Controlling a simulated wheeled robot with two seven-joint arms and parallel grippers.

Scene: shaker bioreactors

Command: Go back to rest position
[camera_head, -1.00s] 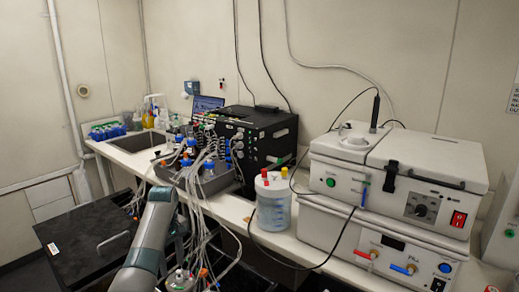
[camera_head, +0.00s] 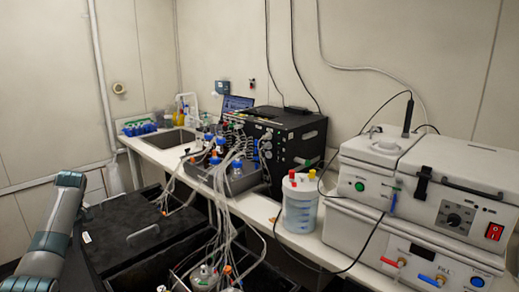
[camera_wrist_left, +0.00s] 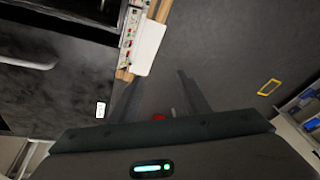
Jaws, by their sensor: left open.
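My left arm (camera_head: 45,240) rises at the lower left edge of the head view, beside the black shaker box (camera_head: 150,235). Its gripper does not show clearly there. In the left wrist view my left gripper (camera_wrist_left: 158,95) has its two dark fingers spread apart with nothing between them. Beyond the fingers is dark grey floor. My right gripper is in neither view.
A long white bench (camera_head: 262,208) carries a black control unit (camera_head: 285,145), a jar with coloured caps (camera_head: 300,205) and stacked white instruments (camera_head: 440,190). Tubes (camera_head: 222,215) hang from the bench to vessels (camera_head: 203,278) below. Open floor (camera_wrist_left: 235,50) shows in the left wrist view.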

